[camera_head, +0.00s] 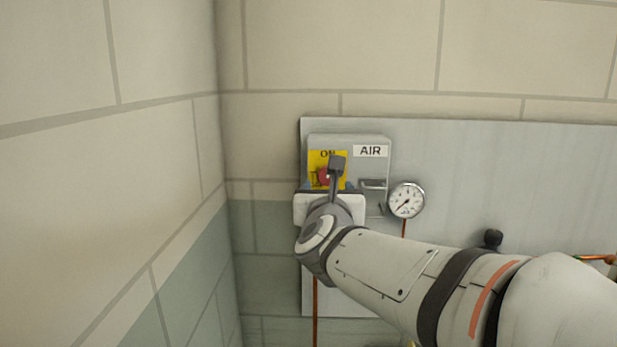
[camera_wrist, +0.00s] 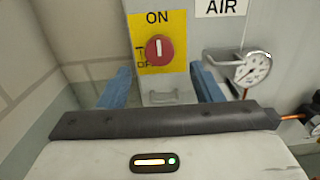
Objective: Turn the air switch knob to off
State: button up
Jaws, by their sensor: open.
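The air switch knob (camera_wrist: 159,48) is a round red knob with a pale vertical mark, on a yellow plate (camera_wrist: 144,22) lettered ON above it. The mark points up toward ON; lettering at the plate's lower left is only partly readable. In the head view the knob (camera_head: 324,176) is partly hidden by my wrist. The grey switch box (camera_head: 374,142) carries an AIR label. My gripper (camera_wrist: 160,90) is open, its two blue fingers spread left and right below the knob in the wrist view. Nothing is between the fingers, and I see no contact with the knob.
A round pressure gauge (camera_head: 406,200) is mounted right of the box, with a copper pipe below it. A metal hasp (camera_head: 374,184) sticks out at the box's right side. A block wall (camera_head: 110,150) stands close on the left.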

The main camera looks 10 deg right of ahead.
aim_at(328, 179)
jog(key=w+p, duration=0.1)
jog(key=w, duration=0.2)
jog(key=w+d, duration=0.1)
jog(key=w, duration=0.3)
jog(key=shift+d+p, duration=0.2)
jog(key=shift+p, duration=0.2)
jog(key=shift+c, duration=0.5)
jog(key=shift+f, duration=0.15)
jog(key=c, duration=0.9)
